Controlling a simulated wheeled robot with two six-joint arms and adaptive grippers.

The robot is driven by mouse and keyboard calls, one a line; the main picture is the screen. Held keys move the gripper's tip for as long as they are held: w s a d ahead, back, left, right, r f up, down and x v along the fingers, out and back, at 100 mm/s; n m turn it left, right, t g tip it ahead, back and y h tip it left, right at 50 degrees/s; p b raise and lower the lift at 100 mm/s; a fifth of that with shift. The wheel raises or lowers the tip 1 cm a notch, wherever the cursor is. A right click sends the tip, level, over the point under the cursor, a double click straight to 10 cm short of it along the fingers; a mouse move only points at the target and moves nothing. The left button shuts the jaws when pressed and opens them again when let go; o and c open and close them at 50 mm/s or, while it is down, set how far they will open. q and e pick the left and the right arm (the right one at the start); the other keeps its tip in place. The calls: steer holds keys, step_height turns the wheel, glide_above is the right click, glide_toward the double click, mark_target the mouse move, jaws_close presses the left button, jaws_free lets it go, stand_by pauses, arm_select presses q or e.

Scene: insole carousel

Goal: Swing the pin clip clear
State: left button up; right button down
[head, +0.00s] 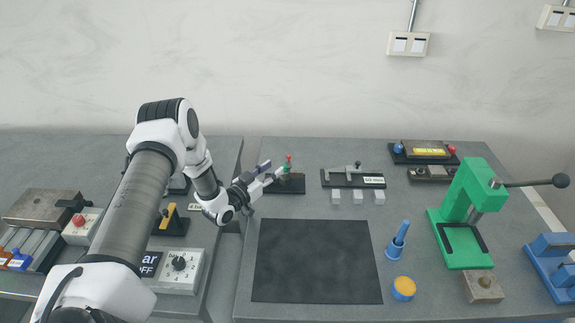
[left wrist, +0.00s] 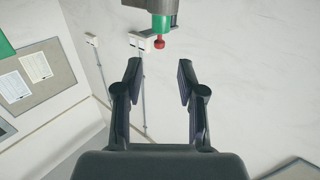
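A small fixture on a dark base (head: 286,186) stands at the back of the right table. A pin with a red and green top (head: 288,164) rises from it; I cannot make out the pin clip as a separate part. My left gripper (head: 272,174) is at the left side of this fixture, close to the pin. In the left wrist view its two fingers (left wrist: 159,72) are apart with nothing between them. The red knob (left wrist: 158,43) and green collar (left wrist: 161,25) show beyond the fingertips, by a grey body (left wrist: 125,10). My right gripper is not in view.
A black mat (head: 315,262) lies flat in front of the fixture. A clamp fixture (head: 352,179) with several white blocks stands to its right. A blue cone (head: 397,243), a yellow-topped cup (head: 403,288) and a green press (head: 465,215) are farther right. A gap separates the two tables.

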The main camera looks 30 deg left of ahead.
mark_target(287, 158)
arm_select(q)
steer(key=w, duration=0.2)
steer(key=w+p, duration=0.1)
steer(key=w, duration=0.1)
steer(key=w+d, duration=0.1)
steer(key=w, duration=0.1)
steer(key=shift+w+r, duration=0.3)
steer(key=shift+r, duration=0.05)
steer(key=shift+w+a+f, duration=0.1)
steer(key=shift+w+f, duration=0.15)
steer(key=shift+w, duration=0.2)
steer(key=shift+s+r, duration=0.1)
jaws_close()
